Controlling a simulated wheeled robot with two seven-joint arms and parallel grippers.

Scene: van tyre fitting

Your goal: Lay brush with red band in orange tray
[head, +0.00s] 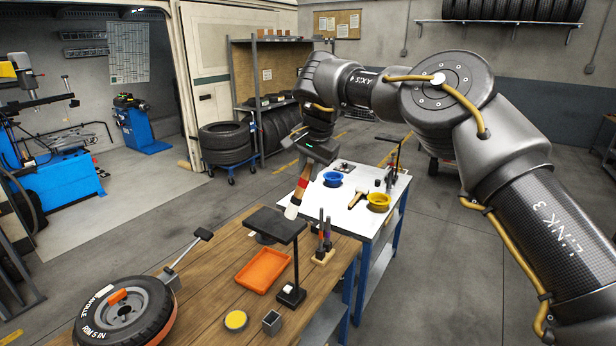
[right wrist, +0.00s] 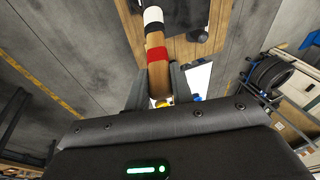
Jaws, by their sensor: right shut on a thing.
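The brush with the red band (head: 298,198) has a wooden handle and a pale tip. It hangs tip-down in my right gripper (head: 306,172), above the gap between the wooden bench and the white table. In the right wrist view the gripper (right wrist: 158,88) is shut on the handle of the brush (right wrist: 157,72), with the red band and white tip beyond the fingers. The orange tray (head: 263,270) lies empty on the wooden bench, to the lower left of the brush and apart from it. My left gripper is not in view.
A black raised plate on a stand (head: 276,225) rises beside the tray. A tyre (head: 124,312), a yellow tin (head: 236,320) and a tool holder (head: 323,255) share the bench. The white table (head: 345,222) holds a blue bowl (head: 333,179), a yellow bowl (head: 378,202) and another brush (head: 357,198).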

